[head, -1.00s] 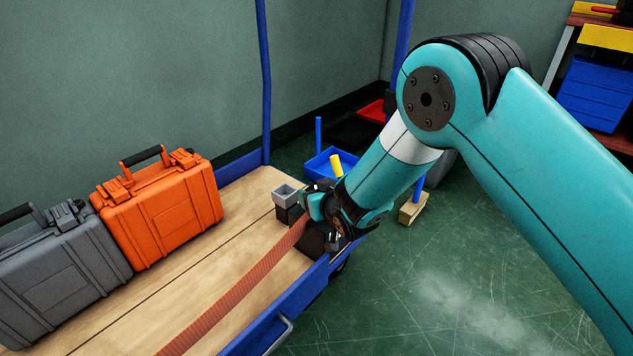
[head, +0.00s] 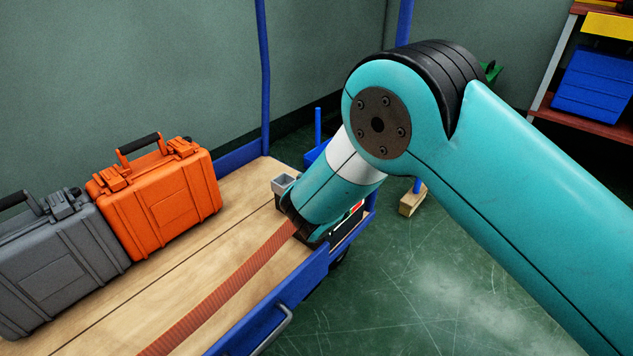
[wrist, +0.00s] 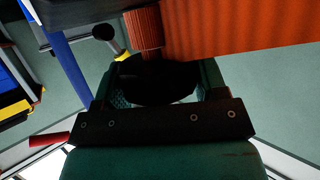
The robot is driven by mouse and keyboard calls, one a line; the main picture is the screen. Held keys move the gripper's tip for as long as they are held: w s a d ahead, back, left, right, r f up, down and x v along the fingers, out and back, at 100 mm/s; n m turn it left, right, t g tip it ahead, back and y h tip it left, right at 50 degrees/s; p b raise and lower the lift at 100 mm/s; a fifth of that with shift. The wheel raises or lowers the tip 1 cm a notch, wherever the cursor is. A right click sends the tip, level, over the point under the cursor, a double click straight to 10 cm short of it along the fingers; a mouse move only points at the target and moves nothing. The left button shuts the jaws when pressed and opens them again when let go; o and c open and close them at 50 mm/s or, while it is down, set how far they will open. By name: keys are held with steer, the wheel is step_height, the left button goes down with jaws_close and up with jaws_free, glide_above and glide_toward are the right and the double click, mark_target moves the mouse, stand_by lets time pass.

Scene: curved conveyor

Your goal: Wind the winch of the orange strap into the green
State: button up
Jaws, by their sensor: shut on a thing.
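The orange strap (head: 225,295) runs along the wooden bed to the black winch (head: 345,233) at its edge. A small red and white patch shows on the winch, partly behind my arm; I see no green there. In the wrist view the ribbed orange strap (wrist: 240,28) passes close above the jaws. My gripper (wrist: 160,84) is shut on a dark rounded part, seemingly the winch handle (wrist: 155,72), with one finger on each side. In the head view my arm hides the fingers and the handle.
An orange case (head: 165,195) and a grey case (head: 55,265) stand on the cart bed (head: 130,300). A blue rail and post (head: 264,80) edge it. A small grey box (head: 284,183) is close to my wrist.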

steer(key=o, duration=0.9)
steer(key=shift+f, duration=0.1)
steer(key=shift+o, duration=0.2)
steer(key=shift+s+r, duration=0.3)
steer(key=shift+s, duration=0.1)
steer(key=p+v, duration=0.5)
steer(key=v, duration=1.1)
steer(key=shift+s, duration=0.15)
steer(key=shift+d, duration=0.1)
